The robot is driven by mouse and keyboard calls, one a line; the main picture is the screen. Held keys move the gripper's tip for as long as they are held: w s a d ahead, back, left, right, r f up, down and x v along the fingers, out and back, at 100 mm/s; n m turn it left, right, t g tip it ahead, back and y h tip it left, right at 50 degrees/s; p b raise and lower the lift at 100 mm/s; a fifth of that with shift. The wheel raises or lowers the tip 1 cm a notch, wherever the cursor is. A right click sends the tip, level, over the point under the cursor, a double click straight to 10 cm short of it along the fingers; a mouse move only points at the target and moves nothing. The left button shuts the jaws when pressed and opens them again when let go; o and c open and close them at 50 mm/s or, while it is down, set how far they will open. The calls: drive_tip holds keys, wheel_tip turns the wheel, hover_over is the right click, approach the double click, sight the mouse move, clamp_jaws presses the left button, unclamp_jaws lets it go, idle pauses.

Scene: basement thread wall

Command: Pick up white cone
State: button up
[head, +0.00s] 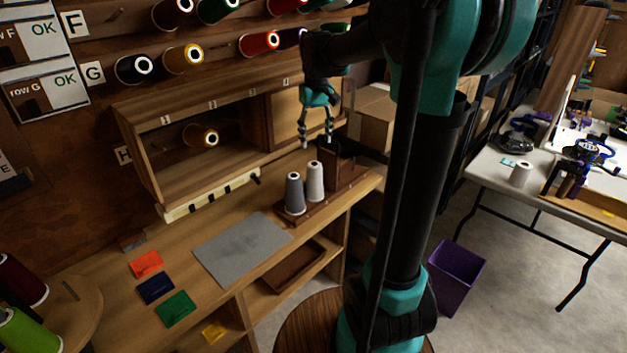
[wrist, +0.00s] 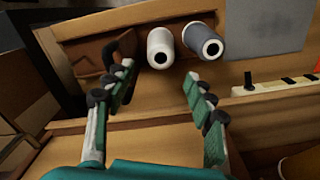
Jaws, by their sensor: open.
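The white cone (head: 314,181) stands upright on a small brown wooden stand at the right end of the workbench. A darker grey cone (head: 294,193) stands just left of it. In the wrist view the white cone (wrist: 160,46) lies beyond the gap between my fingertips, with the grey cone (wrist: 204,41) to its right. My gripper (head: 316,141) is open and empty, above and behind the cones in the head view. It also shows in the wrist view (wrist: 158,73), its fingers spread and apart from both cones.
A wooden shelf unit (head: 190,105) stands behind the bench, close to my gripper. A grey mat (head: 242,249) lies on the bench, left of the stand. Colored cards, including a green one (head: 176,309), lie farther left.

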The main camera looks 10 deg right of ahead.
sight(315, 175)
wheel_tip(315, 175, down, 9)
drive_tip(key=shift+f, duration=0.1)
drive_tip(key=shift+w+a+f, duration=0.1)
drive_tip(key=shift+f, duration=1.25)
drive_tip(key=shift+w+a+f, duration=0.1)
drive_tip(key=shift+f, duration=1.2)
drive_tip(key=c, duration=1.2)
drive_tip(key=shift+o, duration=0.2)
drive_tip(key=shift+r, duration=0.15)
wheel_tip(315, 175, up, 20)
